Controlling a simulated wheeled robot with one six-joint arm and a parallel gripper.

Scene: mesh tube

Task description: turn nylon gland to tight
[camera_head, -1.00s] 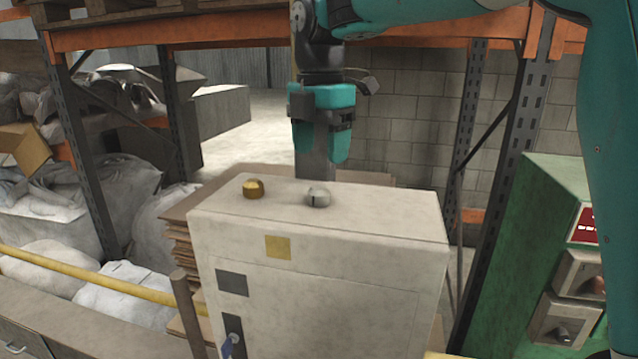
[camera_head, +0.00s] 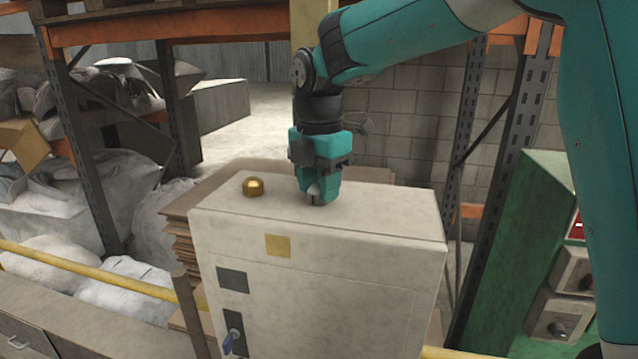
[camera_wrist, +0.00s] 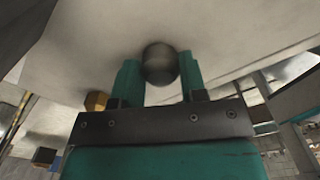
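In the wrist view the gland (camera_wrist: 160,64) is dark grey and fills the gap between my two teal fingers. My gripper (camera_head: 318,196) points down from above, with its fingertips low over the cabinet top, one on each side of the gland. My gripper (camera_wrist: 161,75) appears shut on it, with little or no gap at either side. The fingers hide much of the gland in the head view.
A brass gland (camera_head: 253,187) stands on the cabinet top to the left; it also shows in the wrist view (camera_wrist: 96,101). A green machine (camera_head: 530,230) stands at right. Racking (camera_head: 515,110) and a yellow rail (camera_head: 90,268) surround the area. The cabinet's right top is clear.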

